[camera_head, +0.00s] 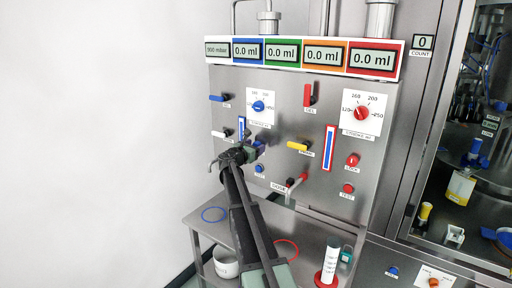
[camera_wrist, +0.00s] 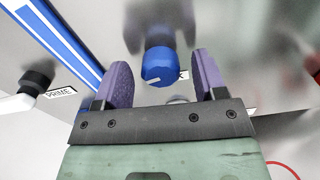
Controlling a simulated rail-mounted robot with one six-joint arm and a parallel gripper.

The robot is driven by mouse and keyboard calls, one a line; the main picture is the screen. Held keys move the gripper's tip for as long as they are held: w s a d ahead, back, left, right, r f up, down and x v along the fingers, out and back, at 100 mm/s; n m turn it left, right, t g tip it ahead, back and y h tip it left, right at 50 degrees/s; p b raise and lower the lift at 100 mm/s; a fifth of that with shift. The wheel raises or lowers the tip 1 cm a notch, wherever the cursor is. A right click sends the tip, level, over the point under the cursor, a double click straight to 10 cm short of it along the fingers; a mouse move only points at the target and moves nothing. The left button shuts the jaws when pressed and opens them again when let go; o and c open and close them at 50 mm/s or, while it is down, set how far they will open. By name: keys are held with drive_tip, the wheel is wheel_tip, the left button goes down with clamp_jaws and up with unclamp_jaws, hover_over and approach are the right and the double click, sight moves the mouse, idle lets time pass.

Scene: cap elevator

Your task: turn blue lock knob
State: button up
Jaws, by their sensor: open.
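The blue lock knob (camera_wrist: 160,65) is round with a pale pointer line on its face. In the wrist view it sits between the two purple fingers of my gripper (camera_wrist: 158,82), with a visible gap on each side. The fingers are apart and hold nothing. A label beside the knob is mostly hidden; only its last letter shows. In the head view my gripper (camera_head: 252,150) is at the panel's lower left, over the knob's area, and mostly hides the knob.
A white-handled prime lever (camera_wrist: 22,98) and a blue-and-white strip (camera_wrist: 62,40) lie left of my gripper. In the head view a yellow lever (camera_head: 297,146) is to its right, and a blue button (camera_head: 259,169) is below. A steel shelf (camera_head: 196,223) stands underneath.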

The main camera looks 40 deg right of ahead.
drive_tip(key=shift+w+d, duration=0.2)
drive_tip(key=shift+d, duration=0.35)
drive_tip(key=c, duration=0.9)
drive_tip(key=shift+c, duration=0.2)
